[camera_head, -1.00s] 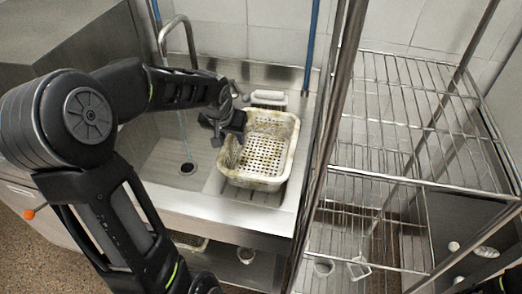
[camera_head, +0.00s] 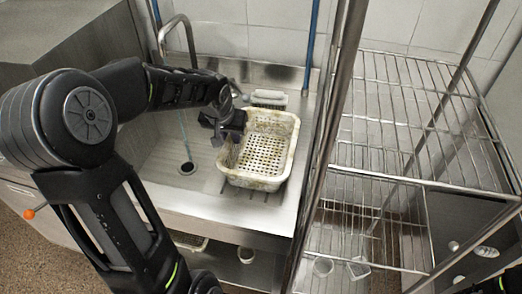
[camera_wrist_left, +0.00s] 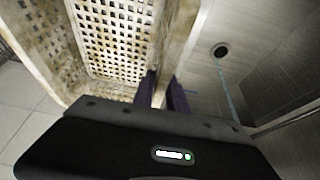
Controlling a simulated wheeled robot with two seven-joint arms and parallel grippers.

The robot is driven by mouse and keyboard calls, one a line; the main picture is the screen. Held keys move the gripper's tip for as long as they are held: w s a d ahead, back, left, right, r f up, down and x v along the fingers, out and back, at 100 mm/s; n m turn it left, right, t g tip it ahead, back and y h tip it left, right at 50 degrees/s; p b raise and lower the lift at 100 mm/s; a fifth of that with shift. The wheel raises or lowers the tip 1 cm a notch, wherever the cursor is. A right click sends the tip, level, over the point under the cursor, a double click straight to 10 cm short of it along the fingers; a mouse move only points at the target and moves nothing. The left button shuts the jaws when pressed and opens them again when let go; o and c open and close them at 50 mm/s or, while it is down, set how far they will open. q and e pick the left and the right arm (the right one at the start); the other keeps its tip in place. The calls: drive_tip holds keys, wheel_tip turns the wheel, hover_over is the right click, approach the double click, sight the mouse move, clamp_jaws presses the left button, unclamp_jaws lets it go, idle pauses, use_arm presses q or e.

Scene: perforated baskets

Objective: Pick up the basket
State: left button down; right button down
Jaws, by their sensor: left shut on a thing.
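A cream perforated basket (camera_head: 265,158) with brown stains sits on the steel counter just right of the sink. My left gripper (camera_head: 235,135) is at the basket's left wall, near its far left corner. In the left wrist view, the two fingers (camera_wrist_left: 160,92) are on either side of the basket's wall and shut on it, and the basket's perforated floor (camera_wrist_left: 113,35) shows beside them. The basket looks upright, and I cannot tell whether it is clear of the counter. My right gripper is not in view.
The sink (camera_head: 165,150) with its drain lies to the left, under a curved tap (camera_head: 178,32). A white-handled brush (camera_head: 269,97) lies behind the basket. A steel wire rack (camera_head: 410,120) with upright posts stands close on the right. Small containers (camera_head: 323,267) are on its lower shelf.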

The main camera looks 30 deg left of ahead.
use_arm(q)
drive_tip(key=shift+r, duration=0.1)
idle(0.5)
wheel_tip(320, 180, up, 10)
drive_tip(key=shift+f+b, duration=0.1)
drive_tip(key=shift+b, duration=0.25)
idle(0.4)
drive_tip(key=c, duration=2)
unclamp_jaws()
clamp_jaws()
